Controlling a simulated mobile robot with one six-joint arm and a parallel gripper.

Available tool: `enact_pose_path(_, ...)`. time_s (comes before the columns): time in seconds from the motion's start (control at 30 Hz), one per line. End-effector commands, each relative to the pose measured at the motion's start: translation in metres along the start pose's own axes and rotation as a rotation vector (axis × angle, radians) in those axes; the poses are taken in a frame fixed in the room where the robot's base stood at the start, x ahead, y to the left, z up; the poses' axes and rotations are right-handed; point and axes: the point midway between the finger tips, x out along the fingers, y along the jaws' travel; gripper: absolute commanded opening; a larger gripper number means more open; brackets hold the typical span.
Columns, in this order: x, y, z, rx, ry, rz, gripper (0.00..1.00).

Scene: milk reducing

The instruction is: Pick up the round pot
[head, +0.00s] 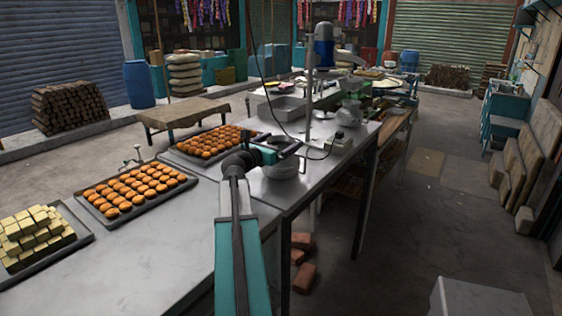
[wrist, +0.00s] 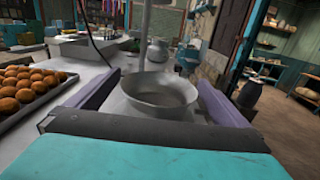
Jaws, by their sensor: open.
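A grey metal pot (head: 284,170) with a wide round mouth stands on the steel table, under my gripper. In the wrist view this pot (wrist: 160,97) is upright and looks empty, centred between the fingers. My gripper (head: 287,149) is open, with one finger on either side of the pot; I cannot tell whether they touch it. The gripper body hides the near part of the pot in the wrist view. A second, rounder metal pot (head: 349,113) with a narrower neck stands farther back; it also shows in the wrist view (wrist: 157,53).
A tray of round orange-brown sweets (head: 213,143) lies left of the pot, with another such tray (head: 132,191) nearer. A tray of pale blocks (head: 33,237) is at far left. A thin upright pole (head: 310,85) and a cable stand behind the pot.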

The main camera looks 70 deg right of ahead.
Motion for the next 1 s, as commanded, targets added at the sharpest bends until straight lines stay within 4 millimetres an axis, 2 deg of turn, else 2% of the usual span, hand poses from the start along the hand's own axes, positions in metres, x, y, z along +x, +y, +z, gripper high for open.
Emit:
enact_pose_path(0.4,-0.0009,0.0007,0.0002,0.000,0.000,0.001,0.98)
enact_pose_path(0.87,-0.0012,0.0008,0.0000,0.001,0.000,0.001,0.21)
enact_pose_path(1.0,-0.0013,0.0010,0.0020,0.000,-0.003,0.002,0.21)
